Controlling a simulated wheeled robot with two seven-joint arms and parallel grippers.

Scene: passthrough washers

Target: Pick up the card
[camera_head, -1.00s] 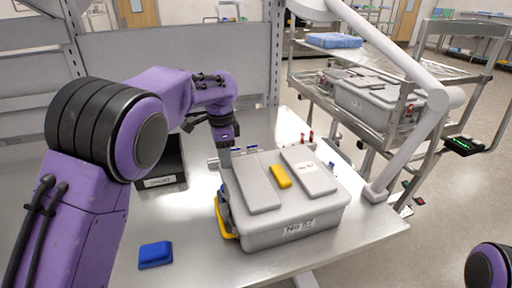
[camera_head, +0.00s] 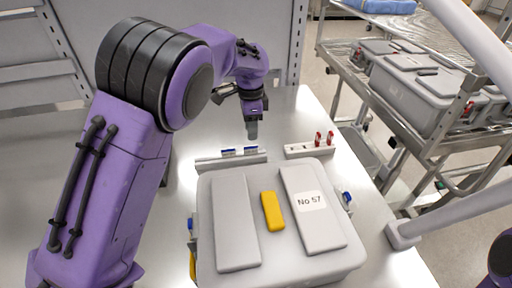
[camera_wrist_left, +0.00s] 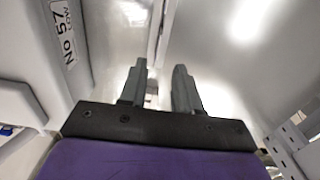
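Two small blue-topped pieces, perhaps cards, stand in a low grey rack (camera_head: 205,164) behind the grey case: a left blue piece (camera_head: 228,152) and a right blue piece (camera_head: 250,150). Two red-topped pieces (camera_head: 318,139) stand in a second rack (camera_head: 296,151) to the right. I cannot tell which one is the card. My left gripper (camera_head: 252,137) points down just behind the blue pieces, apparently above the table. In the left wrist view its fingers (camera_wrist_left: 160,70) are apart with nothing seen held between them. My right gripper is out of view.
The grey case (camera_head: 207,262), with a "No 57" label and a yellow block (camera_head: 272,211) on its lid, fills the table's front. A metal cart (camera_head: 350,72) with grey cases is beyond. Bare table (camera_head: 30,190) lies left.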

